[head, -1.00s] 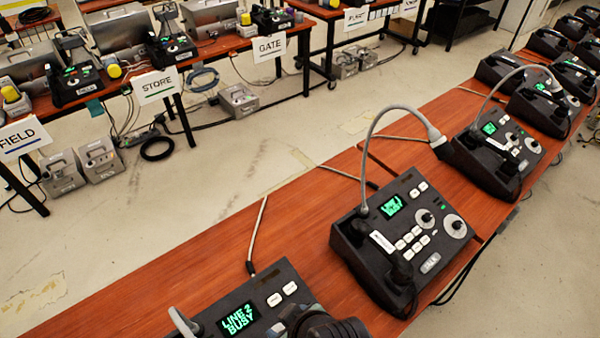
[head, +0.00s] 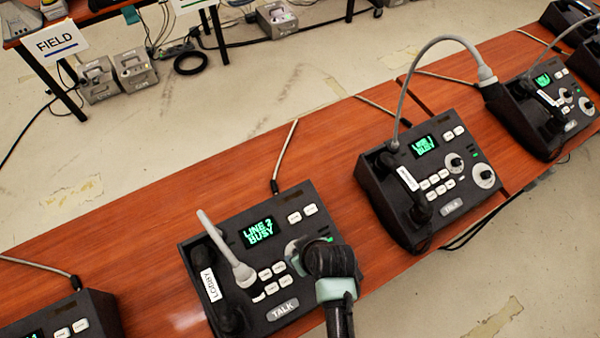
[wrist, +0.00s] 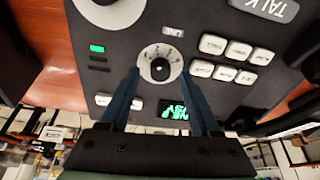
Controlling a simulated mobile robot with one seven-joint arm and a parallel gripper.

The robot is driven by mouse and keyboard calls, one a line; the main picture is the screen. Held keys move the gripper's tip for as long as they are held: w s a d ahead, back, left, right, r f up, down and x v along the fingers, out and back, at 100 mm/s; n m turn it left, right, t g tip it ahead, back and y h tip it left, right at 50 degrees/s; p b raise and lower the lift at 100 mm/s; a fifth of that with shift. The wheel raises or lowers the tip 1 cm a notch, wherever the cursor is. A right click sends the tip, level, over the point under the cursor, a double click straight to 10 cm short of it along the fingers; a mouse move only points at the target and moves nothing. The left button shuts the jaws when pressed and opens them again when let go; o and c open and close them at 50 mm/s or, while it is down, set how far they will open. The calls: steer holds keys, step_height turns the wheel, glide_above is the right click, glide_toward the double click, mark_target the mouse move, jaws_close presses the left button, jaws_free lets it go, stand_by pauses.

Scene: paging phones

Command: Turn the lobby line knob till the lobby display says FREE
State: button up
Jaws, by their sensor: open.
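The lobby phone (head: 240,320) is a black desk unit with a LOBBY label on its handset. Its green lobby display (head: 259,231) reads LINE 2 BUSY in the head view. In the wrist view the display (wrist: 172,106) is upside down and partly covered by a finger. The line knob (wrist: 160,68) is a small black knob on a pale numbered dial beside a LINE label. My gripper (wrist: 161,74) is open, one finger on each side of the knob, with gaps showing. In the head view my gripper (head: 299,256) hides the knob.
Keypad buttons (wrist: 228,58) and a larger pale dial (wrist: 112,12) lie near the knob. Another phone (head: 425,185), reading BUSY, stands to the right. Bare red-brown table (head: 130,230) lies to the left.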

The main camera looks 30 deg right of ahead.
steer(key=shift+w+f, duration=0.2)
steer(key=shift+f, duration=0.2)
jaws_close()
